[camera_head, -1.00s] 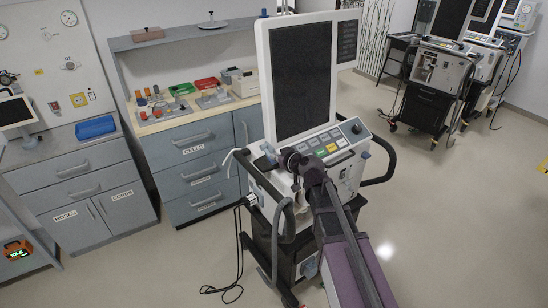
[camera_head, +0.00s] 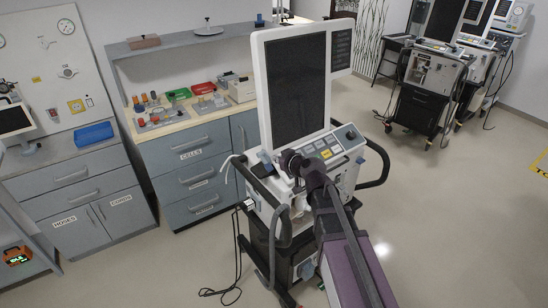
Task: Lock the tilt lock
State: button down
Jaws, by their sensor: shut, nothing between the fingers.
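The ventilator (camera_head: 345,178) stands on its cart in the middle, with a large dark screen (camera_head: 298,88) tilted above its sloping button panel. I cannot clearly make out the tilt lock; a small blue-grey part (camera_head: 264,157) shows at the lower left of the screen, but I cannot tell whether it is the lock. My gripper (camera_head: 289,160) is at the left end of the panel, just below the screen's lower edge. It is shut and empty. My wrist and arm hide part of the panel and the housing. I cannot tell whether the gripper touches the ventilator.
Dark curved handles (camera_head: 374,165) flank the cart, and a cable (camera_head: 239,255) hangs to the floor on its left. Drawer cabinets (camera_head: 190,165) with a worktop stand behind left. More ventilators (camera_head: 428,88) stand at the back right.

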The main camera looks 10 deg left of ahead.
jog(key=p+v, duration=0.2)
jog(key=v, duration=0.7)
jog(key=shift+s+p, duration=0.25)
jog(key=shift+p, duration=0.15)
jog(key=shift+d+f, duration=0.15)
jog(key=s+d+f+m+g+h, duration=0.4)
jog(key=s+d+f, duration=0.1)
jog(key=d, duration=0.5)
jog(key=s+d+f+m+g+h, duration=0.4)
jog(key=s+d, duration=0.4)
jog(key=d, duration=0.3)
notch_tip(320, 180, down, 2)
jog(key=shift+d+f+m+g+h, duration=0.25)
jog(key=shift+m+g+h, duration=0.15)
jog(key=shift+g+h, duration=0.35)
jog(key=shift+s+a, duration=0.15)
